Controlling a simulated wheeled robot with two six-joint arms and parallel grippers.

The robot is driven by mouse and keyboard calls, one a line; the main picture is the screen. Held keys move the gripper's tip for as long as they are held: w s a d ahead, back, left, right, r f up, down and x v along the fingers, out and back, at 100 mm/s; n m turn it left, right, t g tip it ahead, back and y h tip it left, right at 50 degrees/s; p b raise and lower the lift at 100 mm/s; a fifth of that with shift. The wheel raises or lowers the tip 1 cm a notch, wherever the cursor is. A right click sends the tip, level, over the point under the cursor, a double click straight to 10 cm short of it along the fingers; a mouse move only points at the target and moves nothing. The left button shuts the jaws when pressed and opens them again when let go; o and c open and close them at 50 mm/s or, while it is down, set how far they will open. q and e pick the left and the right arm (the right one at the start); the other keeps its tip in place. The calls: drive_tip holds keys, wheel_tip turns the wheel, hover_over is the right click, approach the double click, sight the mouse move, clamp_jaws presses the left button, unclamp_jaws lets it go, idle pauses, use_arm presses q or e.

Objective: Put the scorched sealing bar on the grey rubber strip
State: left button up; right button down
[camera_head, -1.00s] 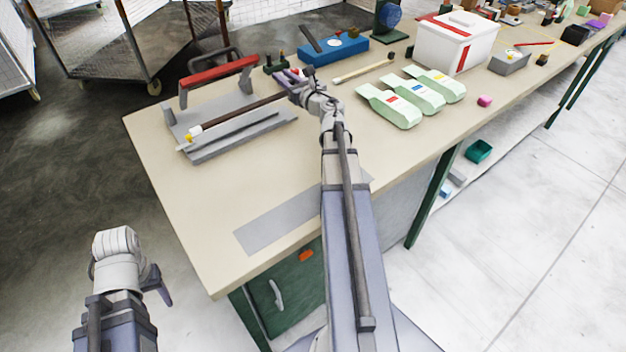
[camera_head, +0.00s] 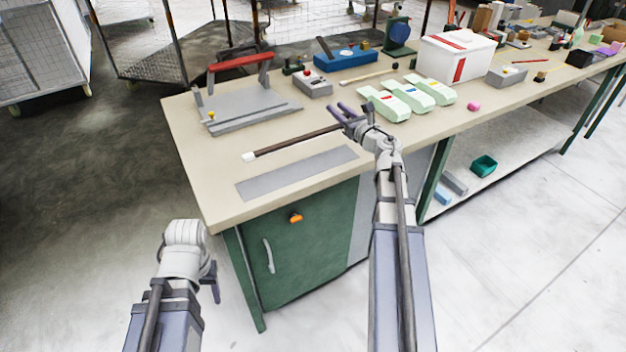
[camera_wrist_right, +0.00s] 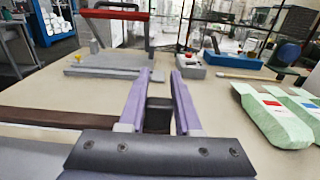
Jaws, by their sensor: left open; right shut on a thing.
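The scorched sealing bar (camera_head: 295,141), a long dark brown bar with a white end at the left, is held near its right end by my right gripper (camera_head: 350,118). It lies level, just beyond the grey rubber strip (camera_head: 297,173) in the head view; its height above the bench is hard to tell. The strip lies flat and bare near the bench's front edge. In the right wrist view the bar (camera_wrist_right: 50,118) runs off to the left, with a dark part between the purple fingers (camera_wrist_right: 160,100). My left gripper (camera_head: 212,278) hangs open and empty before the bench, left of the cabinet.
The grey press (camera_head: 245,108) with a red handle stands at the back left of the bench (camera_head: 200,180). A grey box with a red button (camera_head: 313,85), a blue tool (camera_head: 345,57), pale green packs (camera_head: 390,103) and a white box (camera_head: 455,57) stand behind and right.

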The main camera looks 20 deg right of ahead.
drive_tip(key=shift+f+b, duration=5.1)
drive_tip(key=shift+f, duration=0.05)
drive_tip(key=shift+r, duration=0.1)
drive_tip(key=c, duration=1.1)
unclamp_jaws()
drive_tip(key=o, duration=0.5)
drive_tip(key=s, duration=0.8)
drive_tip(key=s+d, duration=0.1)
drive_tip(key=s, duration=0.3)
